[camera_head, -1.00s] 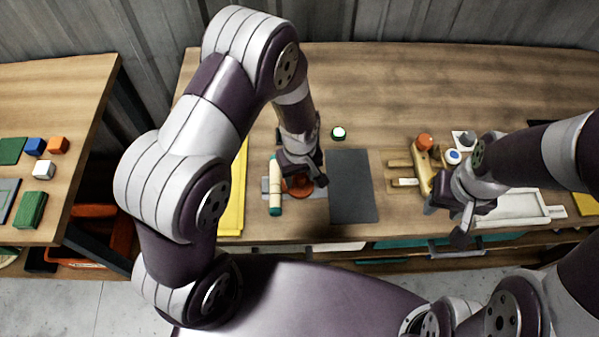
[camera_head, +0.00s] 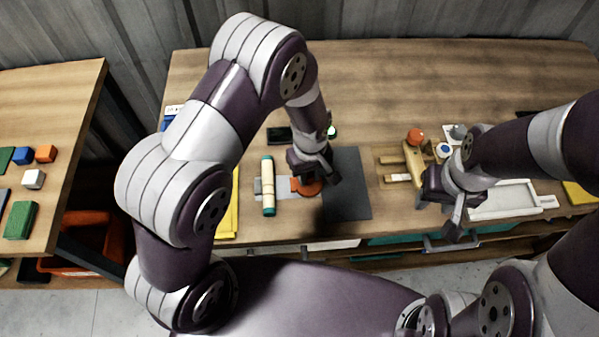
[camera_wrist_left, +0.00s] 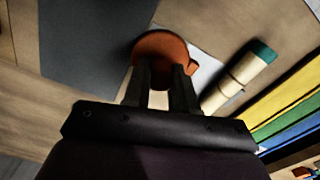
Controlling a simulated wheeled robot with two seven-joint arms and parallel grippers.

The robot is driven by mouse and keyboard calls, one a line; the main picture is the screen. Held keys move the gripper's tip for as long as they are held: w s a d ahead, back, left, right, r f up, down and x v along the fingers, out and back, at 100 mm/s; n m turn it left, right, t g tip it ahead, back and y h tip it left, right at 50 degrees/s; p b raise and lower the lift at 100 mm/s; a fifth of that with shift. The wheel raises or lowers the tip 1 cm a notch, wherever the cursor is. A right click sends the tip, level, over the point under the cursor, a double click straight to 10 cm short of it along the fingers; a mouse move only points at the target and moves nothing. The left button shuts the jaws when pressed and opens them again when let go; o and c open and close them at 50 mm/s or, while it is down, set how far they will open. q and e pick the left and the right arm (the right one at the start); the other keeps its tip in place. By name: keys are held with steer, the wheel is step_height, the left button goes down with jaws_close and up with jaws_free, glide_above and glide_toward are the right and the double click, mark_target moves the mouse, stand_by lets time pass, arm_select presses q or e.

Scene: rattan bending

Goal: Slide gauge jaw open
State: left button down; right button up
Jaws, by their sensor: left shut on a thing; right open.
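The gauge's orange jaw (camera_head: 309,188) is under my left gripper (camera_head: 310,176), whose fingers are shut on it. In the left wrist view the rounded orange jaw (camera_wrist_left: 160,46) shows at the tips of the left gripper (camera_wrist_left: 162,75). The gauge's pale grey base (camera_head: 283,187) lies flat on the table, partly hidden by the gripper. A cream cylinder with teal ends (camera_head: 268,188) lies across it, with a gap between cylinder and orange jaw. My right gripper (camera_head: 452,218) is open and empty near the table's front edge, beside the wooden fixture (camera_head: 412,160).
A dark grey mat (camera_head: 350,190) lies right of the gauge, under part of my left gripper's shadow. Yellow strips (camera_head: 229,215) lie left of the cylinder. A white tray (camera_head: 505,203) sits by the right gripper. The table's back is clear.

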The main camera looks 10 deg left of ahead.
mark_target(312, 173)
arm_select(q)
steer(key=c, duration=0.9)
jaws_free()
steer(key=shift+w+d+r, duration=0.1)
steer(key=shift+w+d, duration=0.05)
steer(key=shift+d, duration=0.15)
arm_select(e)
steer(key=shift+d, duration=0.3)
arm_select(q)
steer(key=shift+r, duration=0.2)
step_height(312, 173, up, 12)
steer(key=b, duration=0.1)
steer(key=shift+r, duration=0.15)
arm_select(e)
steer(key=shift+a+f, duration=0.1)
steer(key=shift+f, duration=0.65)
arm_select(q)
steer(key=s+a+r+m+t, duration=0.1)
steer(key=s+a+m, duration=0.6)
steer(key=s+a, duration=0.3)
steer(key=shift+a+r, duration=0.2)
steer(key=shift+a, duration=0.6)
arm_select(e)
steer(key=shift+w, duration=0.1)
